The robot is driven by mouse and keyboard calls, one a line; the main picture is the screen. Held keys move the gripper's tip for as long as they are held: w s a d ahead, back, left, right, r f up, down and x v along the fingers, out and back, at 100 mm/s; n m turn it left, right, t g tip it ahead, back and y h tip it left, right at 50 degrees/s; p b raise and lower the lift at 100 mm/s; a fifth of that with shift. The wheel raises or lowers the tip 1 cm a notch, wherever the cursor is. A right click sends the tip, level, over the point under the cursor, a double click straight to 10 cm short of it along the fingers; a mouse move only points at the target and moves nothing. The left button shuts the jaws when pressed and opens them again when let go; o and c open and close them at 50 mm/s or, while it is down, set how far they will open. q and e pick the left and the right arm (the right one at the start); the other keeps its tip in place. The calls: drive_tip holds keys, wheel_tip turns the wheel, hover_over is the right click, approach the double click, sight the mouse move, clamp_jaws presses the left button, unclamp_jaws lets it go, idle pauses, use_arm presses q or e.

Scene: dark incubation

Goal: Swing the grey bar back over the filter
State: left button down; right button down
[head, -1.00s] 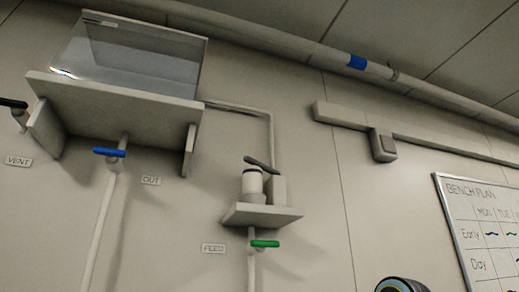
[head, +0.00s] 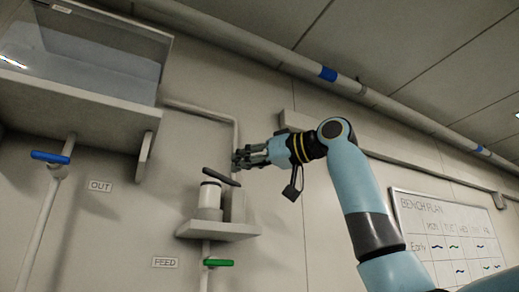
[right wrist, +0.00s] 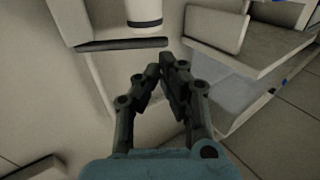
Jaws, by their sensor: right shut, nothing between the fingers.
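The grey bar (head: 221,177) is dark and slim and slants above the filter (head: 209,195) and the pale block beside it. The filter is a white cylinder with a dark band near its top, on a small wall shelf. In the right wrist view, the bar (right wrist: 121,43) runs past the banded end of the filter (right wrist: 145,11), with a gap between them. I cannot tell if it lies squarely over the filter. My right gripper (head: 238,158) is shut and empty, above the bar's right end and apart from it. Its fingertips (right wrist: 162,68) show close together. My left gripper is out of view.
The small shelf (head: 225,232) bears the filter, with a green-handled valve (head: 218,262) below. A pipe (head: 237,125) drops behind my right fingers. A tank (head: 95,50) on a bracketed shelf is at left. The wall is bare between the small shelf and the whiteboard (head: 447,235).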

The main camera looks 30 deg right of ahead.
sight(210, 170)
drive_tip(key=p+x, duration=0.3)
drive_tip(key=x, duration=0.3)
drive_tip(key=shift+w+a+r, duration=0.1)
drive_tip(key=shift+w, duration=0.15)
drive_tip(key=shift+x, duration=0.75)
